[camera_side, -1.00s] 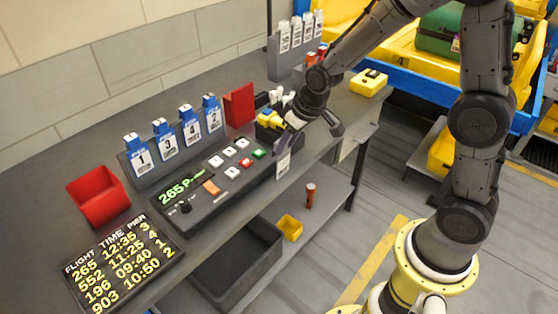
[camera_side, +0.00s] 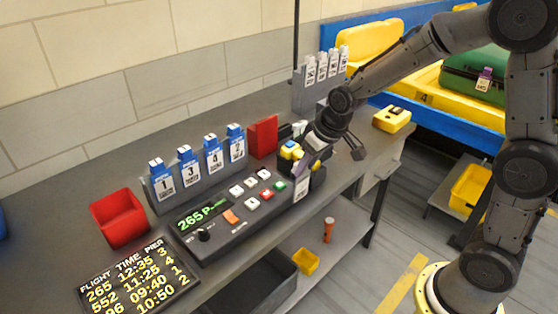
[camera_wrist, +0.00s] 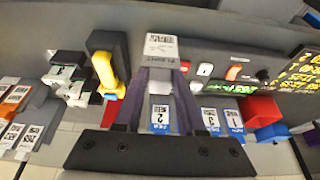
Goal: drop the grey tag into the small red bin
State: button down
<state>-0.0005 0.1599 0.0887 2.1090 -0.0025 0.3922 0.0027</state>
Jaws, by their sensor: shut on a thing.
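My gripper (camera_side: 310,163) is shut on the grey tag (camera_side: 303,180) at the right end of the control panel. The tag hangs from the fingers with its white label showing. In the wrist view the tag (camera_wrist: 160,68) lies between the two dark fingers, with a printed code on its far end. The small red bin (camera_side: 118,217) is open-topped and stands at the left of the bench, well apart from my gripper. It also shows at the right in the wrist view (camera_wrist: 262,111).
A rack of blue-topped numbered tags (camera_side: 198,168) stands behind the control panel (camera_side: 237,215). An upright red block (camera_side: 263,137) and a yellow-handled device (camera_side: 291,150) are close to my gripper. The flight board (camera_side: 138,280) lies in front of the red bin.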

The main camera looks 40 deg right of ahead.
notch_tip(320, 180, up, 19)
jog(key=w+d, duration=0.9)
jog(key=d, duration=0.2)
notch_tip(320, 180, down, 6)
jog(key=shift+w+r, duration=0.1)
jog(key=shift+r, duration=0.05)
jog(key=shift+w, duration=0.1)
jog(key=w, duration=1.4)
jog(key=f, duration=1.1)
jog(key=shift+w+f, duration=0.3)
jog(key=c, duration=0.5)
grip_release()
